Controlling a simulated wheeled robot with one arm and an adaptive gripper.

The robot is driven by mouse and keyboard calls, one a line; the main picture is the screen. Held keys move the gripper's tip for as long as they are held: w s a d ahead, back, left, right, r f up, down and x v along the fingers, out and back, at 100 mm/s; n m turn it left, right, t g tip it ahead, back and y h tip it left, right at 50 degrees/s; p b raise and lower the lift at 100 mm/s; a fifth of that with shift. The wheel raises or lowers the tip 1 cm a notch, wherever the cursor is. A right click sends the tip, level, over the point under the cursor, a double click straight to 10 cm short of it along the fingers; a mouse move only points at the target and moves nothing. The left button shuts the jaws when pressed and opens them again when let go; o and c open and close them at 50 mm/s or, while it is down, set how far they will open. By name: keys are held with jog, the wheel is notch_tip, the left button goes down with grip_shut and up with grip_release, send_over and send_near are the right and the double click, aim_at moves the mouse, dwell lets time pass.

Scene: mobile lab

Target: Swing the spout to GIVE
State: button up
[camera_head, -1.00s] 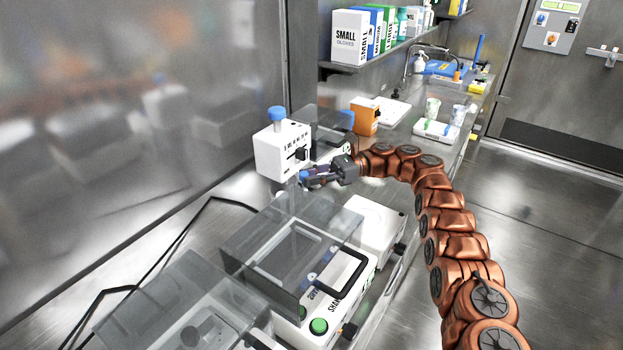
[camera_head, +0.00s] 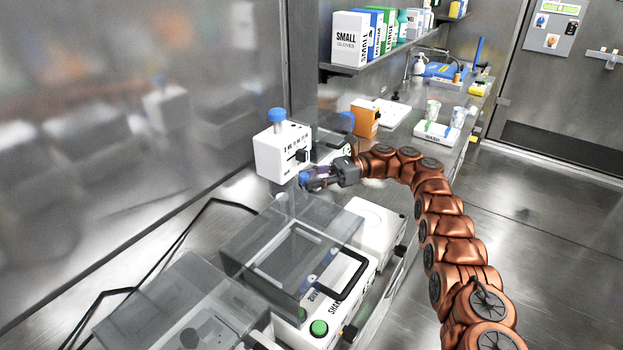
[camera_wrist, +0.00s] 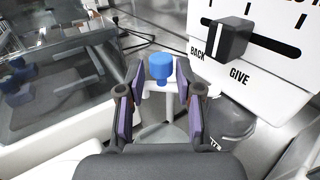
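The white dispenser box (camera_head: 282,152) with a blue knob (camera_head: 277,115) on top stands against the back wall. In the wrist view its front panel (camera_wrist: 285,60) carries the words BACK and GIVE and a dark slot. A black block (camera_wrist: 228,40) with a white stripe sits toward the slot's left end, above the words. A blue cap (camera_wrist: 160,66) on a pale stem, apparently the spout's end, shows between and just beyond my fingertips. My gripper (camera_wrist: 160,100) is open, with a gap on both sides of the stem. In the head view my gripper (camera_head: 318,178) is just below the box's front right.
A white shaker (camera_head: 320,310) with a clear lid (camera_head: 290,240) stands in front of the dispenser. An orange box (camera_head: 365,118) and a white tray with cups (camera_head: 436,132) are farther along the bench. A shelf with glove boxes (camera_head: 350,40) hangs above.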

jog(key=shift+s+a+r+m+t+y+p, duration=0.1)
jog(key=shift+a+r+m+t+y+p, duration=0.2)
jog(key=shift+m+t+p, duration=0.85)
